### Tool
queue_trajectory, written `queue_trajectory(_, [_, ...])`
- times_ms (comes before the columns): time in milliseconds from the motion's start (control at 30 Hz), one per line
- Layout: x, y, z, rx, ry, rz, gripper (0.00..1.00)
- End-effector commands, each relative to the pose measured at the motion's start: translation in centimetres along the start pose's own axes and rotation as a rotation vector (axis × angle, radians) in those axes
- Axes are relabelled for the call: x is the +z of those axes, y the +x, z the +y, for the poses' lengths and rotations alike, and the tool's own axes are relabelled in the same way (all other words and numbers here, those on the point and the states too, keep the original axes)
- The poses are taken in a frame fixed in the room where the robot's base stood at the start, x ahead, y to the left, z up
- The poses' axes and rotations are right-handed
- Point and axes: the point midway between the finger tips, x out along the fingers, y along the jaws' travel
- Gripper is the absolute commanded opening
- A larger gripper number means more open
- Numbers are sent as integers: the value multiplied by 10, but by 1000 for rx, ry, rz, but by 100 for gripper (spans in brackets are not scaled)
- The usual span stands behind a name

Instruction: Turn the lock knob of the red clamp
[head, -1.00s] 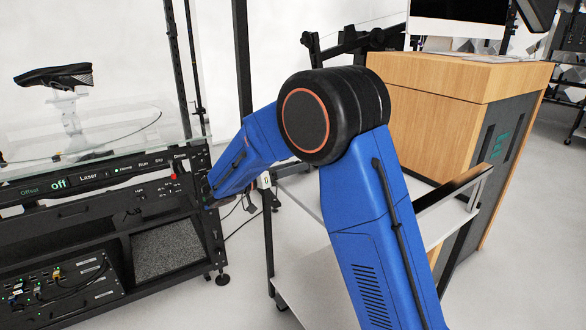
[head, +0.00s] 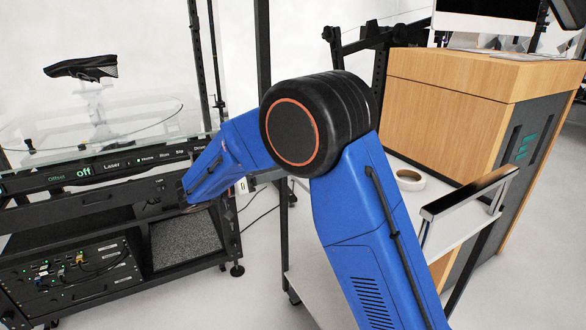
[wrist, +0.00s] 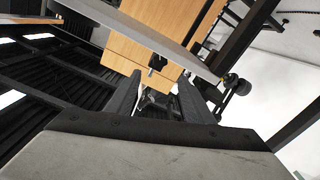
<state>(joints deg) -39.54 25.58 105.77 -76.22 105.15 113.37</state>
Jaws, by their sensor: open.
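I cannot make out the red clamp or its lock knob in the current views; my blue arm covers part of the turntable rig's front panel (head: 125,160) in the head view. In the wrist view my gripper (wrist: 160,90) has its two dark fingers apart, with nothing held between them. Small dark fittings (wrist: 153,66) show beyond the fingers, too unclear to name. In the head view my forearm reaches left to the rig's front right corner, and the gripper itself is not clear there.
A black shoe (head: 82,68) sits on a clear stand over the rig's glass top. A white cart (head: 445,225) with a tape roll (head: 409,179) stands right of my arm, before a wooden cabinet (head: 440,110). Black posts rise behind the rig. Cables lie on the floor.

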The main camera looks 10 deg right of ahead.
Motion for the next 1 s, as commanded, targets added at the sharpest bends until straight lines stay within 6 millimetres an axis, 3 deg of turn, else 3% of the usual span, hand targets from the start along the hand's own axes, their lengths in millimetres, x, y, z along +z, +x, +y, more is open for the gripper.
queue_trajectory(100, [0, -22, -1, -3, 1, 1, 48])
queue_trajectory(333, [0, -45, -1, -2, 0, 0, 48])
queue_trajectory(767, [0, -50, 0, -1, 4, 0, 48])
queue_trajectory(1000, [0, -53, 0, -1, 215, 0, 48])
